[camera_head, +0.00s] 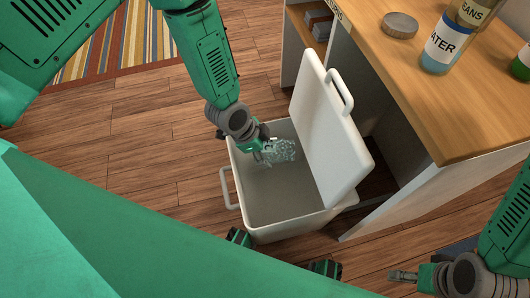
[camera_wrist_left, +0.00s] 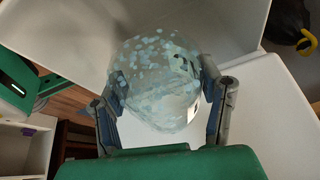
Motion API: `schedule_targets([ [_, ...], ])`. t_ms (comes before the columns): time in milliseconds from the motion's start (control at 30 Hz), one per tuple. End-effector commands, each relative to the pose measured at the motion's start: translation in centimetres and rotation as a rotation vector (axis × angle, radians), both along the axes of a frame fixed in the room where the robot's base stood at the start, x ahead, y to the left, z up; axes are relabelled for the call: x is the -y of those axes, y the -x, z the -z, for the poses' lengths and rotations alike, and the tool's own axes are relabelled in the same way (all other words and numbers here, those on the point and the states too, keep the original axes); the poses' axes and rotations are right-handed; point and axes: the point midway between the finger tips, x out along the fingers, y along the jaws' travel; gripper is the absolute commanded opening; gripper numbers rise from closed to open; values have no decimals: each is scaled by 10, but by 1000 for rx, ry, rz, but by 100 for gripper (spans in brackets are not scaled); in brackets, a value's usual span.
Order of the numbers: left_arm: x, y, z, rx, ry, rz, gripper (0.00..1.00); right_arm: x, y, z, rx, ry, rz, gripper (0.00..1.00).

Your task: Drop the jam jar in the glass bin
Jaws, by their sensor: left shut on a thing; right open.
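The jam jar (camera_head: 283,150) is clear glass with pale speckles. My left gripper (camera_head: 264,151) is shut on it, over the open mouth of the white bin (camera_head: 290,228). In the left wrist view the jar (camera_wrist_left: 160,95) sits between the two fingers of the gripper (camera_wrist_left: 163,80). The bin's white lid (camera_head: 330,135) stands raised on its right side. I see no label on the bin, and its visible inside looks empty. My right gripper (camera_head: 405,276) is open and empty at the lower right, away from the bin.
A wooden-topped counter (camera_head: 455,110) stands right of the bin, close to the lid. On it are a water jar (camera_head: 443,45), a beans jar (camera_head: 475,10) and a round lid (camera_head: 400,25). A striped rug (camera_head: 130,40) lies at upper left. Floor left of the bin is clear.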

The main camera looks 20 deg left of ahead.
Motion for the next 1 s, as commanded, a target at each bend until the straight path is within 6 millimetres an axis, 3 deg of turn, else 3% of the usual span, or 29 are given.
schedule_targets([
  [500, -1, 0, 54, -1, -1, -6, 26, -1, 0, 50, 0, -1, -2, 74],
  [833, -3, 0, 57, -1, 2, -7, 26, -1, 0, 52, 0, 0, -1, 74],
  [867, -3, 0, 57, -1, 3, -7, 64, -1, 0, 52, 0, 0, -1, 74],
  [900, -4, 0, 57, -1, 4, -6, 78, -1, 0, 52, 0, -1, -1, 74],
  [933, -4, 0, 57, -1, 4, -6, 85, -1, 0, 52, 0, -1, -1, 74],
  [1000, -4, 0, 57, -1, 3, -6, 85, -1, 0, 52, 0, -1, -1, 74],
])
